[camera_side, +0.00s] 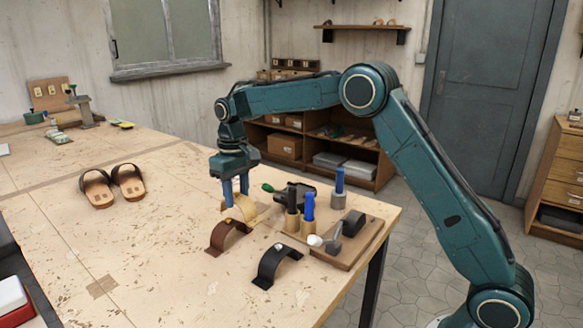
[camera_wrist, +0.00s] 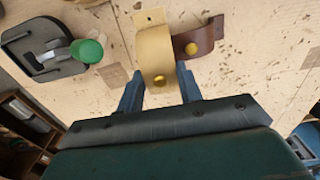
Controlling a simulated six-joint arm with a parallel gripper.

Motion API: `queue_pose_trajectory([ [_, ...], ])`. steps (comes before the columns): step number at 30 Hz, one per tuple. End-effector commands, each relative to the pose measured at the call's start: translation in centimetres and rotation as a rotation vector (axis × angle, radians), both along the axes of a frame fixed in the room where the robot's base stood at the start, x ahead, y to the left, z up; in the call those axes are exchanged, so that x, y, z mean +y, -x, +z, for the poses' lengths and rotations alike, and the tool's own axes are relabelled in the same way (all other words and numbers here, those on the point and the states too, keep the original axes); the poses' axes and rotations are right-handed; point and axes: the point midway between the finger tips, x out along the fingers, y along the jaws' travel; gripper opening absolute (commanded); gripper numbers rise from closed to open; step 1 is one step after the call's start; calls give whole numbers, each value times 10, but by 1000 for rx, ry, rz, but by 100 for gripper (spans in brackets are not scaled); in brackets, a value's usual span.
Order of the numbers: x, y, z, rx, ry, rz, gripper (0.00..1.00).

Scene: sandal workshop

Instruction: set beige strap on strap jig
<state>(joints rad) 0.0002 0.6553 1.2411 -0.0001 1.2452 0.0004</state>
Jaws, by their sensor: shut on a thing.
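The beige strap (camera_side: 243,208) is a curved band with a yellow stud, low over the table just behind the brown strap. My gripper (camera_side: 236,197) points down and is shut on the beige strap. In the wrist view the strap (camera_wrist: 154,48) runs out from between my two blue fingers (camera_wrist: 160,85), its holed end tab pointing away. I cannot tell whether it touches the table. A dark plate with a green-knobbed lever (camera_side: 298,194), which looks like the strap jig, lies to the right; it also shows in the wrist view (camera_wrist: 40,70). No strap shows on it.
A brown strap (camera_side: 229,234) lies close beside the beige one, and a black strap (camera_side: 277,265) is nearer the front. Upright blue-handled tools (camera_side: 308,208) and a wooden board (camera_side: 355,250) with a hammer stand to the right. Sandals (camera_side: 112,186) lie left; the table between is clear.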

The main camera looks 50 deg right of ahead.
Motion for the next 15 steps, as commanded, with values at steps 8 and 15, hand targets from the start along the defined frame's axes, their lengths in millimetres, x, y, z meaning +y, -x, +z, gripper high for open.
queue_pose_trajectory([
  [8, 1, 1, 2, -1, 0, 19, 14],
  [15, 4, 5, 14, -1, -1, 119, 14],
])
